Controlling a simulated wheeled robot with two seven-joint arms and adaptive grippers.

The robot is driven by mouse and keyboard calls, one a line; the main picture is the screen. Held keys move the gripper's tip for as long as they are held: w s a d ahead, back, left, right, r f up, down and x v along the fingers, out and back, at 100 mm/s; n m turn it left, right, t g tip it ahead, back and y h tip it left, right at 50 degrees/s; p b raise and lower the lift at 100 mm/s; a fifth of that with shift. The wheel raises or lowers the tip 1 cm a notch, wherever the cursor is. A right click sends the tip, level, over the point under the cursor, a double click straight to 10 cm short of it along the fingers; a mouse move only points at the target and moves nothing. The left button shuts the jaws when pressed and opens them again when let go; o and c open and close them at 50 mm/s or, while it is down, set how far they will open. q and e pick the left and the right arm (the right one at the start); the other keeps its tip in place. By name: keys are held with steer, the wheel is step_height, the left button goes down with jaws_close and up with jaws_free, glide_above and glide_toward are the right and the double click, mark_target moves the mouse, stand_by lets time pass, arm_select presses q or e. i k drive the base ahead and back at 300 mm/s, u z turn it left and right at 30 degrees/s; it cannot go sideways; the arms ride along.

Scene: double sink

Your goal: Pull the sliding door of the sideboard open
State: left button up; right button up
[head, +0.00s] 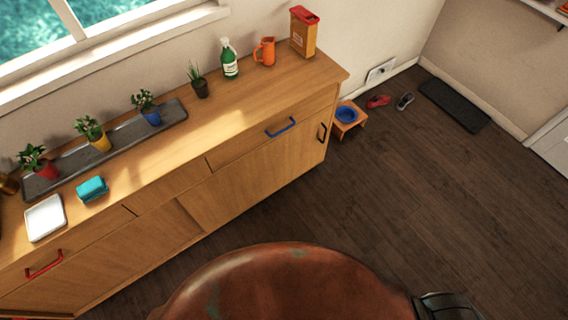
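The wooden sideboard (240,110) runs along the wall under the window, from the lower left to the upper middle. Its sliding door (255,180) is the wide panel on the right half of the front, below the drawers. A dark upright handle (322,132) sits near the door's right end. The door's left edge meets another wood panel (130,262), and no open gap shows there. Neither of my grippers shows. My own rusty-red body fills the bottom middle, with a dark part of me at its right.
Drawers with a blue handle (281,127) and a red handle (44,264) sit above the doors. Potted plants, a green bottle (229,60) and an orange jug (264,52) stand on top. A small stool with a blue bowl (346,114) stands past the right end. The floor in front is clear.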

mark_target(219, 198)
steer(key=z, duration=0.3)
steer(key=i, duration=0.95)
steer(key=z, duration=0.5)
